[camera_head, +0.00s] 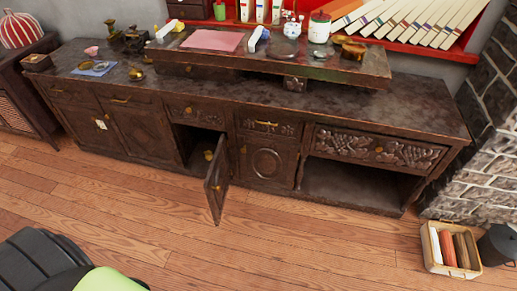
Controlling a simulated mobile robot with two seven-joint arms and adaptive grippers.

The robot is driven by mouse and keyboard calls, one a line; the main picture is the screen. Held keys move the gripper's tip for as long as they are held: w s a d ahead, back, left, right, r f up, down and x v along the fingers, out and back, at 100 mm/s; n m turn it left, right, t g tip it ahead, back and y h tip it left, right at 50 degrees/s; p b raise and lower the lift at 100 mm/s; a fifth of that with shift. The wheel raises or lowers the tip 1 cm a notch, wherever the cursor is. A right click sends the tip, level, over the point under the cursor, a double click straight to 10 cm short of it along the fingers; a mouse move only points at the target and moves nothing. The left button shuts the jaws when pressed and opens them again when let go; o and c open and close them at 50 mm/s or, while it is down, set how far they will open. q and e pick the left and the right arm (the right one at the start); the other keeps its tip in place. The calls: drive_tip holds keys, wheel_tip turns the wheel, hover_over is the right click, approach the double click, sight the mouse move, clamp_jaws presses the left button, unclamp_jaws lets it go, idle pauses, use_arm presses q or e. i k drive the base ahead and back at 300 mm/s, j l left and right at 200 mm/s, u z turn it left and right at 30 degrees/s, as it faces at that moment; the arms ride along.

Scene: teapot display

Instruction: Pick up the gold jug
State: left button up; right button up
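Several small gold or brass-coloured vessels stand on the long dark wooden sideboard (420,105). One gold vessel (352,48) is at the right end of the raised shelf (330,68). A taller dark-gold vessel (112,30) stands at the back left, and a small gold piece (136,73) lies lower on the left part of the top. A small gold spot (208,155) shows at the open cupboard, too small to identify. I cannot tell which of these is the gold jug. Neither of my grippers is in view.
A cupboard door (216,180) hangs open into the room. A wooden crate (428,247) stands on the floor at right. The middle floor is clear.

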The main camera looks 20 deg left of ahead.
sight(209, 156)
drive_tip(key=j+z, duration=0.25)
drive_tip(key=j, duration=0.25)
drive_tip(key=j+z, duration=0.25)
drive_tip(key=j, duration=0.25)
drive_tip(key=j+z, duration=0.25)
drive_tip(key=j, duration=0.25)
drive_tip(key=k+j+z, duration=0.25)
drive_tip(key=j, duration=0.25)
drive_tip(key=j+z, duration=0.25)
drive_tip(key=j, duration=0.25)
